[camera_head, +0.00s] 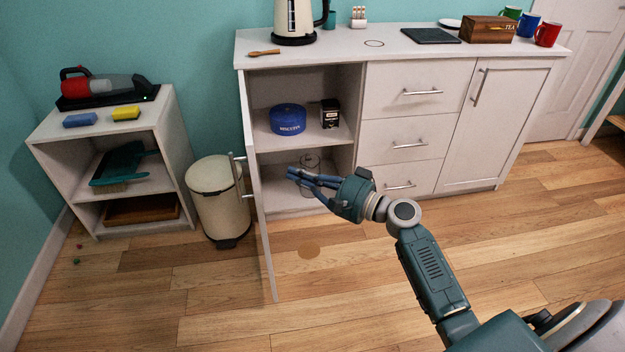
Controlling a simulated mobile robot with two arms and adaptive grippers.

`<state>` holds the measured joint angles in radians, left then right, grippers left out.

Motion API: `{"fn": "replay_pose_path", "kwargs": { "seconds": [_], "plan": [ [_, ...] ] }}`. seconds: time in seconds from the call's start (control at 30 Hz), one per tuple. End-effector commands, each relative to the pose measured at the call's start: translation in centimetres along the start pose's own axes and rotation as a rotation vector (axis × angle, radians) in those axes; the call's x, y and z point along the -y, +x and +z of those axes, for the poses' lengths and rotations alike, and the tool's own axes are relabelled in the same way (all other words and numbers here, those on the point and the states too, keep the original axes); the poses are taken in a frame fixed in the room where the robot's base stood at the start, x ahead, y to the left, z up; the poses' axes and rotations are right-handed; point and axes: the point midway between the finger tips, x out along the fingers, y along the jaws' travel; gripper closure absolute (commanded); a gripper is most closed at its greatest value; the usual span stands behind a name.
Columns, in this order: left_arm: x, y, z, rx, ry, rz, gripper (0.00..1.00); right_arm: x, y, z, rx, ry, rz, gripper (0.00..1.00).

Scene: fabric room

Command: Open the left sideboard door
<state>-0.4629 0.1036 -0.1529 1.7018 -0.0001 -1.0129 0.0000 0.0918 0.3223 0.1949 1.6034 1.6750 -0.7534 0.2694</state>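The left sideboard door (257,222) stands swung wide open, seen nearly edge-on, jutting out from the left end of the white sideboard (340,52). Its bar handle (240,176) is on the door's left face. My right gripper (291,173) is to the right of the door, in front of the open compartment's lower part. It points left, and its fingertips appear apart from the door. I see nothing held in it, but the finger gap is unclear. My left gripper is out of view.
The compartment holds a blue tin (287,119), a dark canister (330,113) and a glass jar (309,162) partly behind my gripper. A cream trash bin (218,200) stands just left of the door, beside a low shelf (172,130).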

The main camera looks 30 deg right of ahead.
Motion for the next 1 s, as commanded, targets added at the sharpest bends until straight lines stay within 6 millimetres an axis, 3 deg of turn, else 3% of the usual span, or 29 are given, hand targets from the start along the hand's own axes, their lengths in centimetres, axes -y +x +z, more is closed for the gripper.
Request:
{"fn": "replay_pose_path", "kwargs": {
  "seconds": [0.13, 0.3, 0.87, 1.0],
  "plan": [
    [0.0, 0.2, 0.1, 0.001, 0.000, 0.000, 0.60, 0.2, 3.1, 0.0, 0.000, 0.000, -0.002, 1.00],
    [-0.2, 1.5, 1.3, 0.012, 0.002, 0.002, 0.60, 0.1, 4.7, 2.0, 0.000, 0.001, 0.000, 1.00],
    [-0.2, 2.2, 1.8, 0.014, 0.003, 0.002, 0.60, 0.0, 5.7, 3.0, -0.001, -0.001, 0.001, 1.00],
    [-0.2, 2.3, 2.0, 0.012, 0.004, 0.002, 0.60, 0.0, 7.1, 4.5, 0.001, 0.003, 0.000, 1.00]
  ]
}}
